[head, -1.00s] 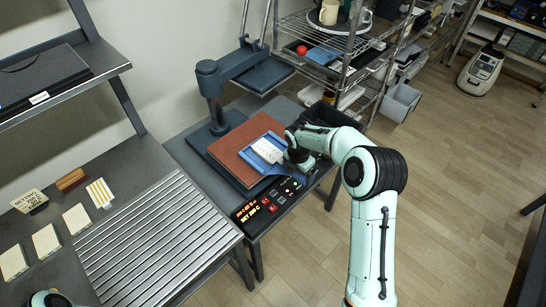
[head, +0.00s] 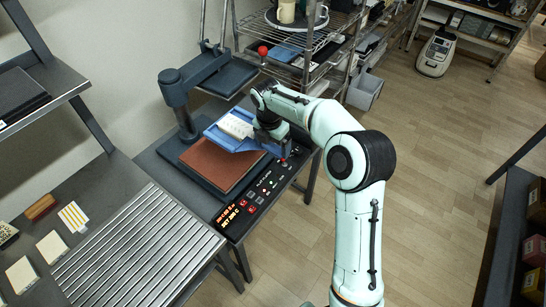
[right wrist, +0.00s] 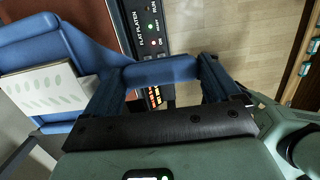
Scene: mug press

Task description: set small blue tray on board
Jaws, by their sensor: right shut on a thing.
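The small blue tray (head: 214,133) is in my right gripper (head: 270,139), with a white slab (head: 236,125) lying in it. In the head view it appears raised above the back part of the reddish-brown board (head: 212,166) on the press. In the right wrist view, the fingers (right wrist: 160,90) are on either side of the tray's blue handle bar (right wrist: 160,70), and the tray body (right wrist: 45,50) is at the left with the pale slab (right wrist: 40,90). The tray hides part of the board. My left gripper is out of view.
The press post and arm (head: 177,95) stand behind the board at the left. A control panel (head: 255,200) with lit text runs along the front right edge. A wire shelf (head: 315,50) is behind. A slatted bench (head: 140,245) is at the lower left.

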